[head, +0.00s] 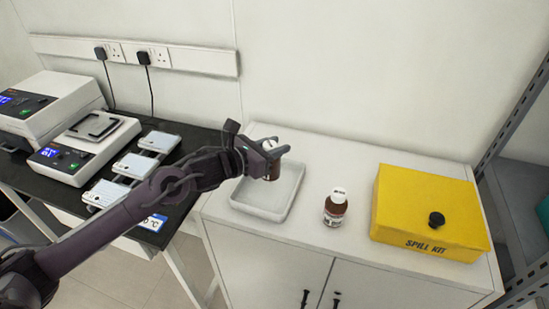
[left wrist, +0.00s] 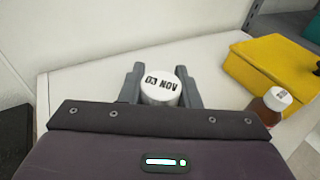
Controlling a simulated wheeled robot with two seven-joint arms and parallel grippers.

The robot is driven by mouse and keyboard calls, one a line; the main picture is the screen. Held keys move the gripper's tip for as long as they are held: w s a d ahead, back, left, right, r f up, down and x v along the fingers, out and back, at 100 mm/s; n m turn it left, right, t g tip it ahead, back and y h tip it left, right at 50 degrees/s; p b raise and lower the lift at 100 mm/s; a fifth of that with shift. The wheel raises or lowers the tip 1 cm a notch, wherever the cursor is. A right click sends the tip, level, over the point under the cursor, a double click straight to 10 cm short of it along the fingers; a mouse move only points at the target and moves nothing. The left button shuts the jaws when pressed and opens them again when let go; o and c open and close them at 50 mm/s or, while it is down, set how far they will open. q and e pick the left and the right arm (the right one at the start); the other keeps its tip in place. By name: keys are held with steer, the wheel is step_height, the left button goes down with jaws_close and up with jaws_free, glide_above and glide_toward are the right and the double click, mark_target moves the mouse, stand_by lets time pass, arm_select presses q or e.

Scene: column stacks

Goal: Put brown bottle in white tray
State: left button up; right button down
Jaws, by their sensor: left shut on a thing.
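My left gripper (head: 272,150) is shut on a brown bottle (head: 273,171) with a white cap. It holds the bottle upright over the white tray (head: 247,209), which lies on the white cabinet. I cannot tell whether the bottle's base touches the tray floor. In the left wrist view, the bottle's cap (left wrist: 161,88), marked "03 NOV", sits between the two fingers (left wrist: 160,86); its body is hidden. A second brown bottle (head: 335,209) with a white cap and label stands on the cabinet right of the tray. My right gripper is not in view.
A yellow spill kit box (head: 425,215) stands right of the second bottle, beside a grey metal rack (head: 507,125). A black bench (head: 60,180) with lab devices (head: 82,148) is at the left. The cabinet top (head: 300,222) between tray and second bottle is clear.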

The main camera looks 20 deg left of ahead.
mark_target(275, 161)
arm_select(q)
step_height(275, 161, down, 4)
steer(key=shift+r+p, duration=0.15)
steer(key=shift+p, duration=0.15)
steer(key=shift+f, duration=0.4)
steer(key=o, duration=0.6)
steer(key=shift+f, duration=0.2)
steer(key=o, duration=0.5)
steer(key=shift+r, duration=0.1)
